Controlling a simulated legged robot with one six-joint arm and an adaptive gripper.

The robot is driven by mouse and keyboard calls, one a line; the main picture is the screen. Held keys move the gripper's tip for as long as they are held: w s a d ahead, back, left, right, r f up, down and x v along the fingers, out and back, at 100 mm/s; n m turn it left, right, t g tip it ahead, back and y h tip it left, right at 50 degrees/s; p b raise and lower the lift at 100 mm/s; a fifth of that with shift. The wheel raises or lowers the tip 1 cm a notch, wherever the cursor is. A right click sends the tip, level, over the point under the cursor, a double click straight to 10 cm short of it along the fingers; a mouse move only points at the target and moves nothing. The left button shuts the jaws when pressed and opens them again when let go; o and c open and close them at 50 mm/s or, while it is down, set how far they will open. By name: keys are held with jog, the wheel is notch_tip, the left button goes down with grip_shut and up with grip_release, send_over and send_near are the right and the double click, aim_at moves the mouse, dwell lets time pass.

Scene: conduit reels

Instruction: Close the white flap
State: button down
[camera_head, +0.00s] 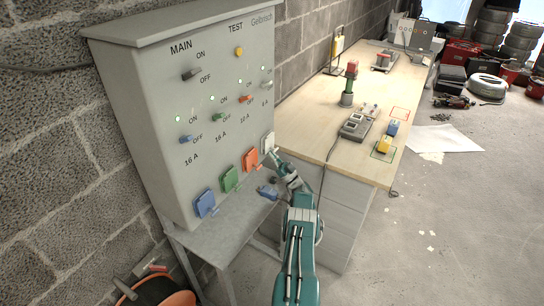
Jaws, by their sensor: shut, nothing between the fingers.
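The white flap (267,142) is the rightmost in a slanting row of coloured flaps low on the front of the grey switch panel (150,120). It is small in the view, and its exact angle is hard to tell. My gripper (272,154) is shut and empty, just below and in front of the white flap. Its fingertips are close to the flap's lower edge; I cannot tell if they touch it.
Orange (251,160), green (230,179) and blue (205,204) flaps lie left of the white one. A small blue object (267,191) is beside my wrist, above the grey shelf (225,232). A wooden workbench (310,135) with tools stands right of the panel.

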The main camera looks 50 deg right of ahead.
aim_at(270, 149)
jog(key=shift+w+a+r+y, duration=0.1)
jog(key=shift+w+r+y, duration=0.05)
jog(key=shift+w+y, duration=0.15)
jog(key=shift+s+d+f, duration=0.1)
jog(key=shift+s+f, duration=0.1)
jog(key=shift+s, duration=0.4)
jog(key=shift+s+d+f, duration=0.1)
jog(key=shift+s+f, duration=0.15)
jog(key=shift+s, duration=0.3)
jog(key=shift+s+d+f, duration=0.1)
jog(key=shift+s+f, duration=0.1)
jog(key=shift+s, duration=0.4)
jog(key=s, duration=1)
jog(key=shift+d, duration=0.3)
